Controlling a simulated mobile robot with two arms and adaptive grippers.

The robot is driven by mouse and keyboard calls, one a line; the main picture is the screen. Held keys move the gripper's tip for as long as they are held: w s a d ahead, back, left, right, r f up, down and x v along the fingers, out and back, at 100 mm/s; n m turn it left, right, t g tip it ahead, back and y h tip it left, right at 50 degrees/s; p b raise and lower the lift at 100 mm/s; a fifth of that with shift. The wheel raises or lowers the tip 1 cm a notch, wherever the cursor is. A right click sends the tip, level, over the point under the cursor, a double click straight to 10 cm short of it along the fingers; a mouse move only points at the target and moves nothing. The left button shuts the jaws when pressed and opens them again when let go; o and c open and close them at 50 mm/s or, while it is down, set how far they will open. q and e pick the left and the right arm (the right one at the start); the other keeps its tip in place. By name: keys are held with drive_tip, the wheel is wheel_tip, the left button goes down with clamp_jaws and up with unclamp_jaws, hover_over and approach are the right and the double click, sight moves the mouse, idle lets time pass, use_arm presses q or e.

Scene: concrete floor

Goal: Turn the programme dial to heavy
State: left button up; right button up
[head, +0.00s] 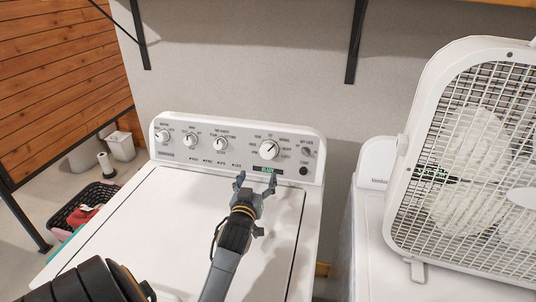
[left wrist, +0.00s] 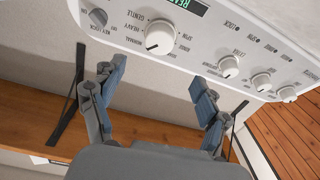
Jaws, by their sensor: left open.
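The programme dial (head: 268,150) is the large white knob on the right half of the washer's panel (head: 238,135). Its mark seems to point to the upper right, towards the word NORMAL. The dial also shows upside down in the left wrist view (left wrist: 159,37), where HEAVY and GENTLE can be read beside it. My left gripper (head: 255,178) is open and empty over the washer's top edge, in front of and below the dial. In the left wrist view the fingers (left wrist: 158,75) stand apart on either side of the dial, not touching it. My right gripper is not in view.
Smaller knobs (head: 221,143) sit left of the dial, and a smaller knob (head: 305,152) and dark button (head: 303,171) sit right. A lit green display (head: 265,169) is just below. A box fan (head: 468,160) stands on the machine at right. A dark basket (head: 91,201) is at left.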

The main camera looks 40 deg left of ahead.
sight(267, 152)
use_arm(q)
drive_tip(key=p+x, duration=0.2)
drive_tip(key=x, duration=0.9)
drive_tip(key=shift+w+a+r, duration=0.15)
drive_tip(key=shift+w, duration=0.2)
drive_tip(key=shift+w+a, duration=0.35)
drive_tip(key=shift+w, duration=0.2)
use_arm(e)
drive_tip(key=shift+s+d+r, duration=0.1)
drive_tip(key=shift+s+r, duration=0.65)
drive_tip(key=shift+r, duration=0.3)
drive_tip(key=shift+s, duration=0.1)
use_arm(q)
drive_tip(key=shift+c, duration=0.5)
drive_tip(key=c, duration=1.1)
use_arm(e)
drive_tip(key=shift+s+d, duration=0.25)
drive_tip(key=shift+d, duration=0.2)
